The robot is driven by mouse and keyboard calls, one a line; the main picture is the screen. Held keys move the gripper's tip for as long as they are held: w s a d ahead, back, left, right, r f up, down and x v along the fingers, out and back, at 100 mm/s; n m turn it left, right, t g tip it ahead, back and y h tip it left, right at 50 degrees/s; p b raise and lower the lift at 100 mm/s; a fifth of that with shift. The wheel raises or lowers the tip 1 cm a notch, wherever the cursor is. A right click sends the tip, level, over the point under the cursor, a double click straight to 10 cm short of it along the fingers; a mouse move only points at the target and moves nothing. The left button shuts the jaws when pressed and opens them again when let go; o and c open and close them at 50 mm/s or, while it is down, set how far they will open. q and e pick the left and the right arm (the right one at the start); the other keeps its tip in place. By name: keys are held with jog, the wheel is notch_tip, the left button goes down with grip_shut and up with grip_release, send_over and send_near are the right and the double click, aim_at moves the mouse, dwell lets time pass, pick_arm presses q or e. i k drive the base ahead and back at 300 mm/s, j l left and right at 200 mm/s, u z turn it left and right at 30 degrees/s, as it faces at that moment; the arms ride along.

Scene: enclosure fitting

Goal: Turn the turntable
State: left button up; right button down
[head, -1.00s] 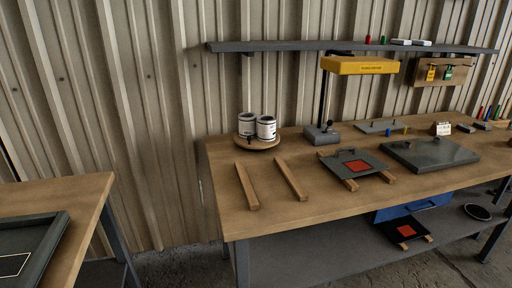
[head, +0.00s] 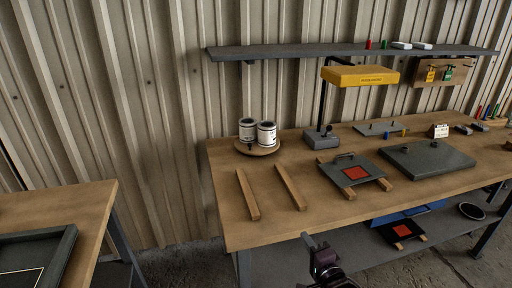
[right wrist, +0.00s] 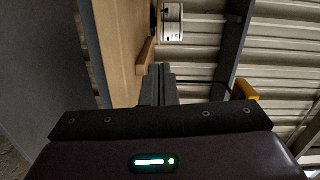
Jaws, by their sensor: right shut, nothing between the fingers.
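The turntable (head: 243,149) is a round wooden disc at the left back of the workbench. My right gripper (head: 306,238) is at the bottom of the head view, in front of the bench edge and well apart from the turntable. Its fingers (right wrist: 161,84) are shut and empty in the right wrist view, where a white can (right wrist: 172,22) shows beyond them. My left gripper is not in view.
Two wooden strips (head: 290,187) lie in front of the turntable. A lamp with a yellow head (head: 360,75) stands to its right, by a grey plate with a red square (head: 355,173). A shelf (head: 290,51) runs above. A second table (head: 95,205) is at left.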

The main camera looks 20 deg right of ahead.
aim_at(254, 149)
jog(key=i+l, duration=0.1)
jog(key=i, duration=1.3)
